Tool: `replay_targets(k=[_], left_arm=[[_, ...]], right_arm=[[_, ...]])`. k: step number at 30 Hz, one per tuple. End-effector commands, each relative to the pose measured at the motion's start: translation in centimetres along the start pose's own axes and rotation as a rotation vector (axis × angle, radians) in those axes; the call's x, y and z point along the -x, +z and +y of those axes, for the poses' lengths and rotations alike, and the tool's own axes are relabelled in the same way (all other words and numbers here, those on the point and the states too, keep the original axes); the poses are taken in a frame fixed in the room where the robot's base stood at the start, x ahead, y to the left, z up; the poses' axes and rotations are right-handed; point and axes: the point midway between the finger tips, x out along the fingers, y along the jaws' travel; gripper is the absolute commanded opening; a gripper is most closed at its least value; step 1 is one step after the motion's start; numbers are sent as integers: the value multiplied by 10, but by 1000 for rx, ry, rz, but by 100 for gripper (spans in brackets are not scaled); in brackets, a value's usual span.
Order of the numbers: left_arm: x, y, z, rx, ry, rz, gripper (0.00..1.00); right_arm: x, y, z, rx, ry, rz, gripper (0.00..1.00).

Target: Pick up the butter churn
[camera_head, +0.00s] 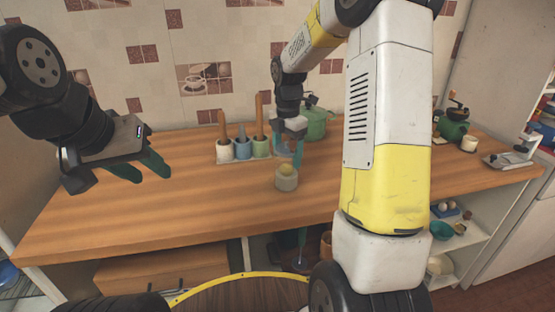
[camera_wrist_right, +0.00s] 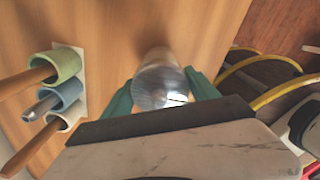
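In the right wrist view, a shiny grey cylinder (camera_wrist_right: 160,82), apparently the same jar, lies between the green fingertips of my right gripper (camera_wrist_right: 160,92). The fingers are apart, and no firm grip shows. My left gripper (camera_head: 142,169) is at the left above the counter, its two green fingers apart and empty.
Several utensil cups (camera_head: 243,149) with handles stand behind the jar, left of my right gripper. A green pot (camera_head: 315,124) is at the back. A green cranked device (camera_head: 453,127) and a cream cup (camera_head: 469,144) stand right. The counter's left half (camera_head: 160,205) is clear.

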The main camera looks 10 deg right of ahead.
Motion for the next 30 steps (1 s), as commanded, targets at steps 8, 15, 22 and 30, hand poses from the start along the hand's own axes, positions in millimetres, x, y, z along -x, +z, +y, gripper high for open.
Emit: replay_targets(k=[8, 15, 22, 30], left_arm=[[0, 0, 0, 0, 0, 0, 40], [0, 0, 0, 0, 0, 0, 40], [0, 0, 0, 0, 0, 0, 40], [0, 0, 0, 0, 0, 0, 40]], right_arm=[[1, 0, 1, 0, 3, -1, 0], [2, 0, 1, 0, 3, -1, 0], [16, 0, 1, 0, 5, -2, 0], [38, -14, 0, 4, 2, 0, 0]])
